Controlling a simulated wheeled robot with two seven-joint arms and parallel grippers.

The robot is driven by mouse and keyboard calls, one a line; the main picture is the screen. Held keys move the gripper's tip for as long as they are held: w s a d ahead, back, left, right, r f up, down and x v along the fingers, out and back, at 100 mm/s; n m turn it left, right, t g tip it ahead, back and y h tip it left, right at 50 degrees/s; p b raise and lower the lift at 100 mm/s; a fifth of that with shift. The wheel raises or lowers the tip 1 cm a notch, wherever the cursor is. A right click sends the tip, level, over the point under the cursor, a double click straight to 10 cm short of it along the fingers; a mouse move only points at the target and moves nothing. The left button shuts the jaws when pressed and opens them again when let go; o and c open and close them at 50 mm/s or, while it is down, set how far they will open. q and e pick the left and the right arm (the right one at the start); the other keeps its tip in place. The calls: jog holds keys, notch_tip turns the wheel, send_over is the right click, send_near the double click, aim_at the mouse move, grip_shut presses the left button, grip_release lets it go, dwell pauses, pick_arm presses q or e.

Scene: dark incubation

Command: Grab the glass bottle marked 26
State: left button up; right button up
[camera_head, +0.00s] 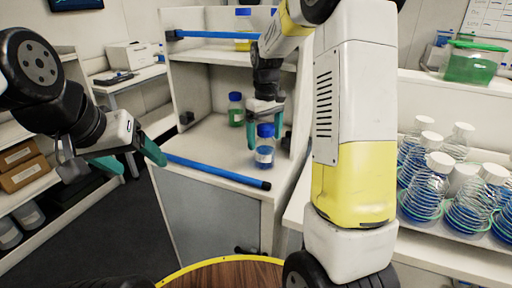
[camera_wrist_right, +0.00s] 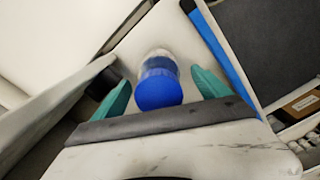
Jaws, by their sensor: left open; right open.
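A small glass bottle (camera_head: 264,157) with a blue cap and a blue-marked label stands upright near the front of the white bench. The number on it is too small to read. My right gripper (camera_head: 266,128) is open just above it, with the teal fingers on either side of the cap. In the right wrist view the bottle's blue cap (camera_wrist_right: 158,90) lies between the open fingers, with gaps to both. A second bottle (camera_head: 236,110), with green contents and a blue cap, stands farther back on the bench. My left gripper (camera_head: 134,160) is open and empty at the left, away from the bench.
A blue bar (camera_head: 218,172) runs along the bench's front edge; another blue bar (camera_head: 218,35) edges the shelf above. Several flasks (camera_head: 428,185) with white caps crowd the right-hand counter. A side wall of the bench unit (camera_head: 299,100) stands close right of my right gripper.

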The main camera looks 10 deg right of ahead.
jog(key=shift+f, duration=1.4)
grip_shut()
jog(key=shift+r, duration=0.1)
